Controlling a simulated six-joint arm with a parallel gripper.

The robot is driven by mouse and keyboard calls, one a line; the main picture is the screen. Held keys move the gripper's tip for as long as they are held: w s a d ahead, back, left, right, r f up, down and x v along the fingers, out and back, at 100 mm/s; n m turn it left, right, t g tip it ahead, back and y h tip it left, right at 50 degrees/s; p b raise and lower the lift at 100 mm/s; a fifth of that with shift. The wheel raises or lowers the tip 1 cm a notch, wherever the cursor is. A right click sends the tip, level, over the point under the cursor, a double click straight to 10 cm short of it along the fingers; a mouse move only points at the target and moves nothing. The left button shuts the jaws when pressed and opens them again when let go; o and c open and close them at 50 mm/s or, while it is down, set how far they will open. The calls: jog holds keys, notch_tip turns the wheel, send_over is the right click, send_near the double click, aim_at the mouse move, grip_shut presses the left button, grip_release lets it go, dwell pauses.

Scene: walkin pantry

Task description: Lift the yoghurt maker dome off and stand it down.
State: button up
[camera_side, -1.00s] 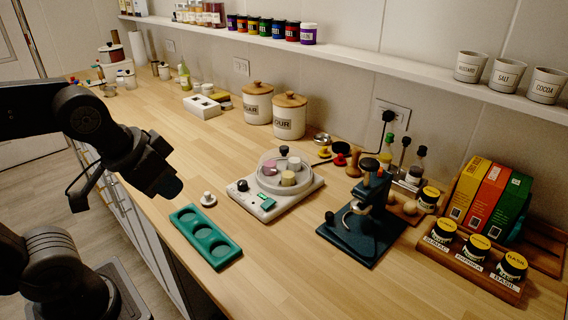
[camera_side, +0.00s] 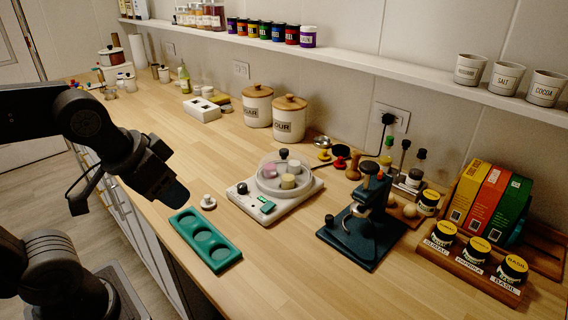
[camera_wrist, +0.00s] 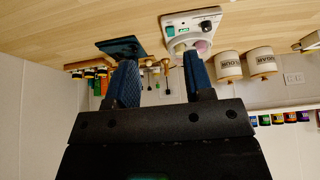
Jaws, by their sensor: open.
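The yoghurt maker (camera_side: 247,207) is a white base with a dark knob and a green display, standing mid-counter. Its clear dome (camera_side: 262,164) sits on it, with a black knob (camera_side: 283,154) on top. Pink and yellow jars show through the dome. The yoghurt maker also shows in the wrist view (camera_wrist: 180,24), where a finger partly covers the dome area. My gripper (camera_side: 180,196) is open and empty, above the counter's front edge, left of the yoghurt maker and apart from it. Its two blue fingers show spread in the wrist view (camera_wrist: 160,78).
A green tray with round recesses (camera_side: 222,258) and a small white knobbed piece (camera_side: 208,202) lie in front of the yoghurt maker. A dark blue stand (camera_side: 360,238) is close on its right. Two lidded canisters (camera_side: 290,120) stand behind.

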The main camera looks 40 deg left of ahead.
jog(key=shift+o, duration=0.7)
jog(key=w+a+r+n+g, duration=0.1)
jog(key=w+r+n, duration=0.3)
jog(key=w+r, duration=0.4)
jog(key=n+g, duration=0.5)
jog(key=n, duration=0.9)
send_over(284, 150)
notch_tip(284, 150, down, 4)
notch_tip(284, 150, down, 14)
jog(key=shift+r, duration=0.25)
jog(key=shift+c, duration=0.4)
